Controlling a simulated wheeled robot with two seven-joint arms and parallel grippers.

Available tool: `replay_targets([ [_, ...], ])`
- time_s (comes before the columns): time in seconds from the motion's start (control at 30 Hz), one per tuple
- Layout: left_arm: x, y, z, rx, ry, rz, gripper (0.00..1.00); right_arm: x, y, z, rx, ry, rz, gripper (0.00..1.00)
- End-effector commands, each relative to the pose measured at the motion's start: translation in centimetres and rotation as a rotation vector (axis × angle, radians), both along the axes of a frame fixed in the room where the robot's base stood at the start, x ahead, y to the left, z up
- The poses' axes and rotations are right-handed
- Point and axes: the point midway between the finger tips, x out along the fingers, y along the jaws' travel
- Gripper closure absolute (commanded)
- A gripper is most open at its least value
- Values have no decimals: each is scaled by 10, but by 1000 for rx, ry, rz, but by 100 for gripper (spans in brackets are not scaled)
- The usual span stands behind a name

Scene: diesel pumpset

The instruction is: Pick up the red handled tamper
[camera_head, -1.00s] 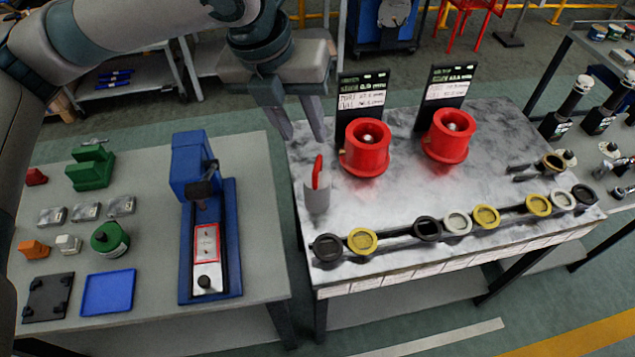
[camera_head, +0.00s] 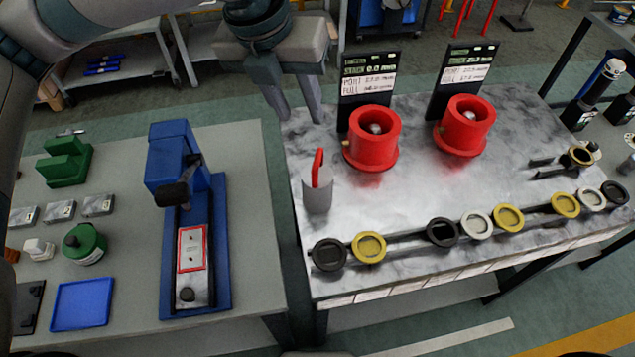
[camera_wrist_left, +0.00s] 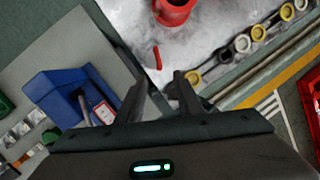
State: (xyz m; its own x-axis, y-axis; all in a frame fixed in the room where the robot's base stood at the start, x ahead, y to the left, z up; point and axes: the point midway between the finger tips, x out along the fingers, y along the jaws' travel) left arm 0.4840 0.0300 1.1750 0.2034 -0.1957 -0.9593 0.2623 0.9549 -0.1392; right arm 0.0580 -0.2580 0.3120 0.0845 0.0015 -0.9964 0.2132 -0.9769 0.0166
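The red handled tamper (camera_head: 317,193) stands upright near the left edge of the marble-topped table (camera_head: 410,190). It shows as a grey cylinder with a thin red handle on top. In the left wrist view its red handle (camera_wrist_left: 157,58) lies just beyond the gap between my fingers. My left gripper (camera_head: 300,117) hangs above and behind the tamper in the head view, its fingers pointing down. The fingers are apart with nothing between them, and they are clear of the handle. The wrist view also shows the open fingers (camera_wrist_left: 160,80). My right gripper is not in view.
Two red pots (camera_head: 373,140) (camera_head: 465,126) stand right of the tamper, before dark sign boards (camera_head: 369,80). A row of round discs (camera_head: 442,232) lies along the front edge. A blue press (camera_head: 178,170) stands on the grey table at left. A gap separates the tables.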

Motion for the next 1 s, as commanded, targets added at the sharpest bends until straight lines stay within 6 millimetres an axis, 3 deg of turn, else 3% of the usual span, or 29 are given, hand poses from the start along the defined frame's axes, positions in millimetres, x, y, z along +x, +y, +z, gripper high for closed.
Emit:
replay_targets([
  [0.27,4,-4,-18,2,4,1,67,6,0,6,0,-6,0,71],
  [0.73,19,-19,-96,1,5,0,67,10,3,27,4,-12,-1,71],
  [1.0,25,-24,-117,0,1,0,67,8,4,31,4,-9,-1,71],
])
